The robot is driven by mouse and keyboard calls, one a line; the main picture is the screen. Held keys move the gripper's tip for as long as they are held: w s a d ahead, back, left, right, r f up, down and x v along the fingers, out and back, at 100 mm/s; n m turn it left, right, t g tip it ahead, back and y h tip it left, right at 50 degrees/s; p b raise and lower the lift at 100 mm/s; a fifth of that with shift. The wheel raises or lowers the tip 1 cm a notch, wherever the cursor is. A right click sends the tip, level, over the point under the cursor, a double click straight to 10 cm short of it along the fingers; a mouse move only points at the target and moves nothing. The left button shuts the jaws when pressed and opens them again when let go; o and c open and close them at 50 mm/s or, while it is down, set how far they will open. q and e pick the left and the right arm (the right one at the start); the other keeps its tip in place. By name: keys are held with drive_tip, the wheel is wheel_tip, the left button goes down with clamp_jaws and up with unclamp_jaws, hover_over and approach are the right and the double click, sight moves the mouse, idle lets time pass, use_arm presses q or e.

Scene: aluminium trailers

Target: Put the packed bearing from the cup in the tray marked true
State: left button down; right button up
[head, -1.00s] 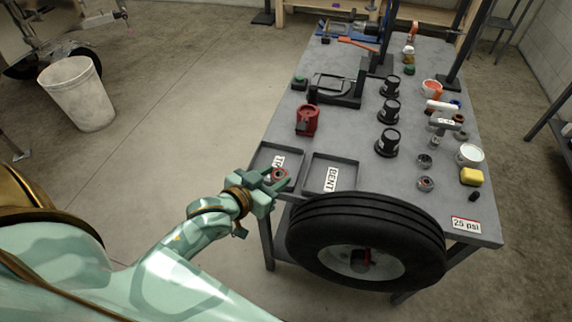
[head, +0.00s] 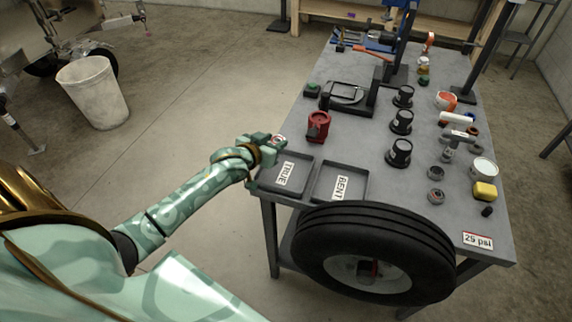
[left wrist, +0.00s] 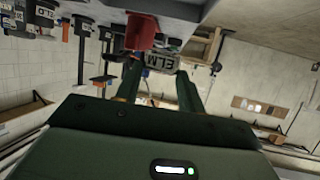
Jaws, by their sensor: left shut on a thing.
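My left gripper (head: 277,140) is shut on a small round bearing (head: 280,139) with red showing on it. It holds the bearing beyond the back left corner of the tray marked TRUE (head: 303,162). That tray looks empty apart from its label. In the left wrist view the fingers (left wrist: 158,88) point away, and the bearing cannot be made out clearly between them. A white cup (head: 484,167) stands at the right of the table. My right gripper is not in view.
The tray marked BENT (head: 360,188) is beside the TRUE tray. A red fixture (head: 318,126) stands close to the right of my gripper; a red shape also shows in the left wrist view (left wrist: 141,31). A tyre (head: 372,250) is at the table's near edge. Several dark fixtures stand mid-table.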

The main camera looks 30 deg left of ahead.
sight(285, 170)
use_arm(q)
drive_tip(key=d+f, duration=0.1)
drive_tip(key=f, duration=0.1)
drive_tip(key=w+d+f+b, duration=0.1)
drive_tip(key=f, duration=0.1)
drive_tip(key=shift+d, duration=0.4)
drive_tip(key=f+b, duration=0.1)
drive_tip(key=f, duration=0.1)
drive_tip(key=f+b, duration=0.1)
drive_tip(key=shift+d+f, duration=0.35)
drive_tip(key=shift+w, duration=0.1)
drive_tip(key=shift+r, duration=0.1)
drive_tip(key=c, duration=0.9)
unclamp_jaws()
drive_tip(key=shift+o, duration=0.2)
